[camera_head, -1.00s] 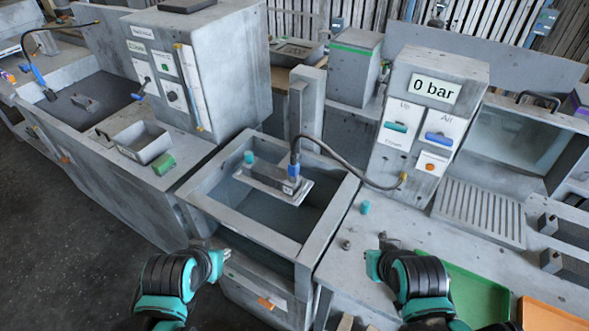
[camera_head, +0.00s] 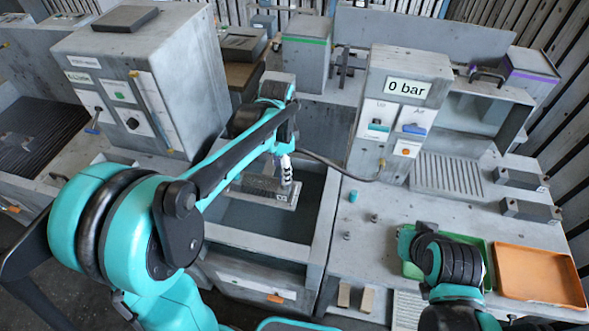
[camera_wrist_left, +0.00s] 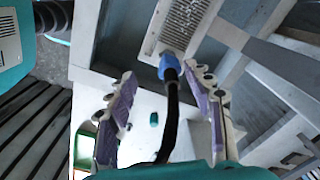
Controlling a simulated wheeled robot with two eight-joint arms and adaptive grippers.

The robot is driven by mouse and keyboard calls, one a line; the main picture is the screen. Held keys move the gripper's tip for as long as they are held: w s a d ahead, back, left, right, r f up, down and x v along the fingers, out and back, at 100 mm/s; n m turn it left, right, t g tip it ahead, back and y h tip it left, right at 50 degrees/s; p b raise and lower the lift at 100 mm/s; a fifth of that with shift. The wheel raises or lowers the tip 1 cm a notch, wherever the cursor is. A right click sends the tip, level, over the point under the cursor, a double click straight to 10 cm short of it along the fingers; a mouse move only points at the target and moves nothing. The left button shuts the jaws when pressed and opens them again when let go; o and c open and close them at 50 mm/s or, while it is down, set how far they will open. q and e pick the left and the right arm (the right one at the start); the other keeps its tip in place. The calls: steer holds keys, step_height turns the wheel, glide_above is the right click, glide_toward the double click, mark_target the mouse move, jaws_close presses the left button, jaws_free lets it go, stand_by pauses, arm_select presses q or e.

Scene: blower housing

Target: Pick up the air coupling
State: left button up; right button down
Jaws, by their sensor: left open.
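The air coupling is a blue fitting (camera_wrist_left: 171,66) on the end of a black hose (camera_wrist_left: 169,125). It sits at the end of a grey ribbed block (camera_wrist_left: 180,27) in the left wrist view. My left gripper (camera_wrist_left: 161,74) is open, its purple-padded fingers on either side of the hose and coupling, with gaps visible. In the head view my left gripper (camera_head: 286,170) points down over the grey block (camera_head: 262,190) at the tank, and it hides the coupling. My right gripper (camera_head: 405,240) is above the right worktop; its fingers are not clear.
The open tank (camera_head: 318,235) lies below the block. The pressure panel (camera_head: 403,120) reading "0 bar" stands to its right, where the hose (camera_head: 335,165) runs. A green tray (camera_head: 483,247) and an orange tray (camera_head: 540,275) lie at the right.

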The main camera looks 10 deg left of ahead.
arm_select(q)
steer(key=shift+w+d+f, duration=0.4)
steer(key=shift+w+d, duration=0.2)
steer(key=shift+w, duration=0.05)
step_height(320, 180, down, 2)
steer(key=shift+b, duration=0.35)
steer(key=shift+a+f, duration=0.2)
steer(key=shift+f, duration=0.05)
steer(key=f, duration=0.1)
steer(key=f+b, duration=0.1)
steer(key=f, duration=0.2)
steer(key=shift+w+a+f+b, duration=0.2)
steer(key=shift+w+f+b, duration=0.05)
steer(key=shift+f+b, duration=0.15)
steer(key=shift+c, duration=0.5)
steer(key=shift+r, duration=0.1)
jaws_close()
arm_select(e)
steer(key=shift+w+d+f, duration=0.1)
steer(key=shift+d+f, duration=0.1)
steer(key=shift+f, duration=0.35)
steer(key=shift+w+d+f, duration=0.1)
steer(key=shift+d+f, duration=0.1)
steer(key=shift+f, duration=0.35)
